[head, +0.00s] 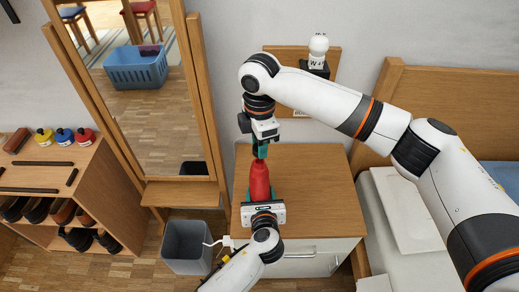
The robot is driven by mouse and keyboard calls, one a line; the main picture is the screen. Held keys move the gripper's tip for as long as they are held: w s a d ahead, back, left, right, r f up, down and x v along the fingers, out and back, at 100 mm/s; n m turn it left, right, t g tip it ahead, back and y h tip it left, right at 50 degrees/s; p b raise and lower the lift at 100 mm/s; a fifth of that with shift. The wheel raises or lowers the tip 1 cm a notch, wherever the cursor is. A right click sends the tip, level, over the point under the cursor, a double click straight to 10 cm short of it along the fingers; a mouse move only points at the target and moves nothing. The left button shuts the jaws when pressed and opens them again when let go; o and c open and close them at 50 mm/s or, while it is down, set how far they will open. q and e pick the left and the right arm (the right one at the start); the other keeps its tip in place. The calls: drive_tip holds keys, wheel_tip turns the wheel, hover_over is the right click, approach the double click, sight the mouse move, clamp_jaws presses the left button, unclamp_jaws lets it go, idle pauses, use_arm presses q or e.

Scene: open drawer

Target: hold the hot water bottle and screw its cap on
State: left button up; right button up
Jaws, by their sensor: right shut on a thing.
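The red hot water bottle (260,178) is upright above the front part of the wooden top of a bedside cabinet, its neck pointing up. My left gripper (261,194) comes from below, with its teal fingers on both sides of the bottle's lower part, shut on it. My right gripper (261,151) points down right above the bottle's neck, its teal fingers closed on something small. That is probably the cap, but the fingers hide it. I cannot tell whether the cap touches the neck.
The cabinet top (320,190) is bare to the right. A grey bin (185,247) stands on the floor at left. A tall mirror (135,90) and a shoe rack (60,185) stand further left. A bed (420,240) is at right. A white lamp (318,48) is at the back.

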sight(260, 161)
drive_tip(key=shift+f, duration=0.75)
drive_tip(key=shift+f, duration=0.1)
drive_tip(key=shift+f, duration=0.8)
drive_tip(key=shift+f, duration=0.55)
